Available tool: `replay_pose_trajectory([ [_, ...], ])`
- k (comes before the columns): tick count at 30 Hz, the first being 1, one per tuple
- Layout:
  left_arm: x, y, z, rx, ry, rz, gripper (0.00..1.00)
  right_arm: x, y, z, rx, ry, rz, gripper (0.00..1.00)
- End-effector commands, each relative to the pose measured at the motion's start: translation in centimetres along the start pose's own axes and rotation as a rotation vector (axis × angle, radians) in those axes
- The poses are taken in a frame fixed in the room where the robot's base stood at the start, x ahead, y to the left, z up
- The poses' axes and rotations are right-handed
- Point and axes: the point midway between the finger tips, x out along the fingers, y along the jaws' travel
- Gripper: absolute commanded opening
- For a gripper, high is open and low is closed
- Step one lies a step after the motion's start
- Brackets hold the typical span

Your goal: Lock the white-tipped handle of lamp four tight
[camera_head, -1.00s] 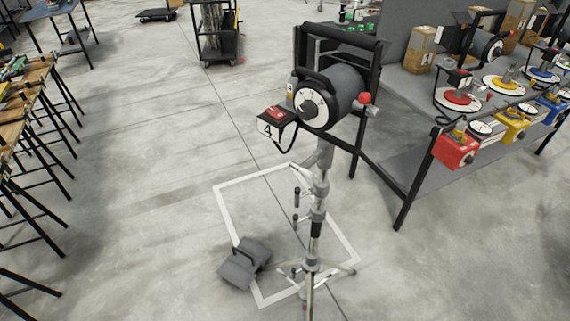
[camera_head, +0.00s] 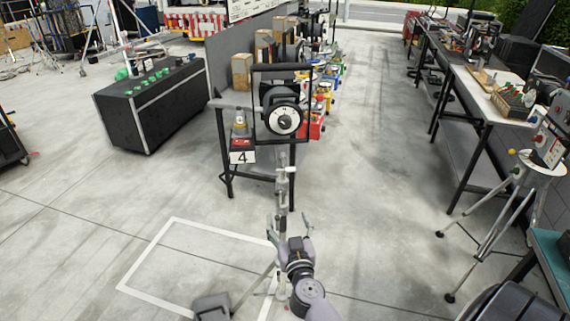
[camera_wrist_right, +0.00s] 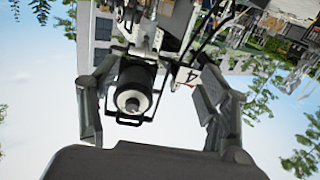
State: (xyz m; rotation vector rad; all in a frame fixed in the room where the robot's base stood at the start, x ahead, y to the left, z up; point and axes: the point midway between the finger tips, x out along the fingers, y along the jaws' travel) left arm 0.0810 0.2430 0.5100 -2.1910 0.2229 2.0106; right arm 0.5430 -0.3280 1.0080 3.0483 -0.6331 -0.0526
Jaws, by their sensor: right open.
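Lamp four (camera_head: 283,113) stands in the middle of the head view, its round white-rimmed face toward me. The right wrist view shows the lamp upside down (camera_wrist_right: 135,95) between the open fingers (camera_wrist_right: 150,88). My left gripper is out of view.
A grey table (camera_head: 226,101) with boxes and colored lamps stands behind lamp four. A black case (camera_head: 150,105) is at the left. Workbenches and a tripod (camera_head: 500,215) are at the right. A sandbag (camera_head: 211,306) lies near the stand. The floor between is clear.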

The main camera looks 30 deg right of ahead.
Motion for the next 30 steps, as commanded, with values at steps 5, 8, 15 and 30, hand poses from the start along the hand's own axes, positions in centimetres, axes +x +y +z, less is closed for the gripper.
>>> replay_pose_trajectory([
  [5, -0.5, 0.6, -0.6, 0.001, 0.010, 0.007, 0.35, 0.4, 1.6, -4.2, 0.029, 0.029, 0.051, 0.70],
  [8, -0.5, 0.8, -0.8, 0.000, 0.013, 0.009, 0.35, 1.0, 1.7, -4.6, 0.031, 0.032, 0.057, 0.70],
  [15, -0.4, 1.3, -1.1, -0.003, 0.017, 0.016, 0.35, 5.3, 1.9, -4.7, 0.032, 0.033, 0.056, 0.70],
  [30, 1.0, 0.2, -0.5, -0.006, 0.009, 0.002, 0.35, 15.5, 2.4, -4.8, 0.033, 0.031, 0.054, 0.70],
])
